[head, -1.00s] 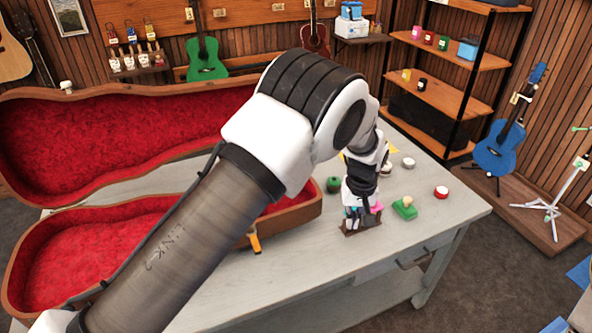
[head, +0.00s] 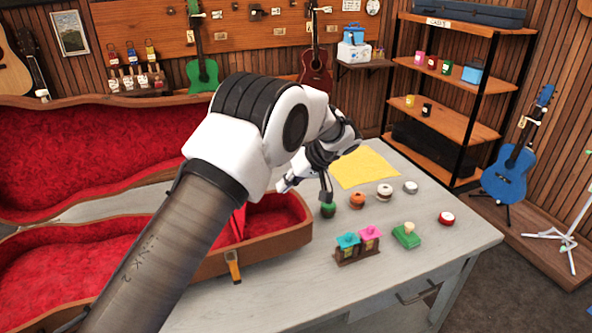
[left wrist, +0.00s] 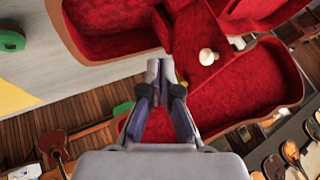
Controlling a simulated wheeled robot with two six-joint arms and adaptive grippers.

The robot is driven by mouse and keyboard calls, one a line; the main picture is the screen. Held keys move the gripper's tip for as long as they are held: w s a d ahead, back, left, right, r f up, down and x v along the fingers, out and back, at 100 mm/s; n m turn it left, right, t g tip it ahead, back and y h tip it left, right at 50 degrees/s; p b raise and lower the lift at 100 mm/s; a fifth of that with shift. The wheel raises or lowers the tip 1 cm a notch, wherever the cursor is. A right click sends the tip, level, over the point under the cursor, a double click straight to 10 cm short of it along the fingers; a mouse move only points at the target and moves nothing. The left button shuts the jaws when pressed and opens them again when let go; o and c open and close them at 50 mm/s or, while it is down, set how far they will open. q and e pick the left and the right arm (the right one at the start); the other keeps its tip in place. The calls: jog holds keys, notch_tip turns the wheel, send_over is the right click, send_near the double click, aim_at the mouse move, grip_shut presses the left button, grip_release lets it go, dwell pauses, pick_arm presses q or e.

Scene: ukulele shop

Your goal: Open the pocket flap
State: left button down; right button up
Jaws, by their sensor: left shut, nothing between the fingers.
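The open instrument case (head: 270,252) has a brown shell and a red plush lining, and lies on the grey table. A red panel (head: 238,222), apparently the pocket flap, stands up inside it beside an open red hollow (head: 278,220). In the left wrist view the panel (left wrist: 190,45) shows with a round white knob (left wrist: 208,57) on it. My left gripper (head: 283,186) is above the far side of the case's narrow end. In the left wrist view its fingers (left wrist: 160,68) are together and empty, apart from the knob. My arm hides part of the case.
A pink-and-teal block holder (head: 357,245), a green block (head: 406,236) and several round tins, one red (head: 446,218), stand right of the case. A yellow cloth (head: 362,168) lies behind them. The case's raised lid (head: 90,150) stands at the back left.

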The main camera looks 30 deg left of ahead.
pick_arm(q)
jog(key=s+a+p, duration=0.1)
jog(key=a, duration=0.1)
jog(key=s+a+p, duration=0.1)
jog(key=s+a, duration=0.1)
jog(key=shift+s+f, duration=0.2)
jog(key=shift+s, duration=0.05)
pick_arm(e)
jog(key=r, duration=0.2)
jog(key=shift+s+r, duration=0.2)
jog(key=shift+r, duration=0.15)
pick_arm(q)
jog(key=shift+w+f, duration=0.1)
jog(key=shift+w, duration=0.05)
pick_arm(e)
jog(key=shift+w, duration=0.1)
pick_arm(q)
jog(key=s+a+b, duration=0.1)
jog(key=b, duration=0.1)
jog(key=s+a+r+h+b, duration=0.1)
jog(key=shift+s+r+t+b, duration=0.15)
jog(key=shift+t+b, duration=0.15)
jog(key=shift+b, duration=0.05)
pick_arm(e)
notch_tip(320, 180, down, 4)
jog(key=shift+r, duration=0.15)
pick_arm(q)
jog(key=shift+d, duration=0.1)
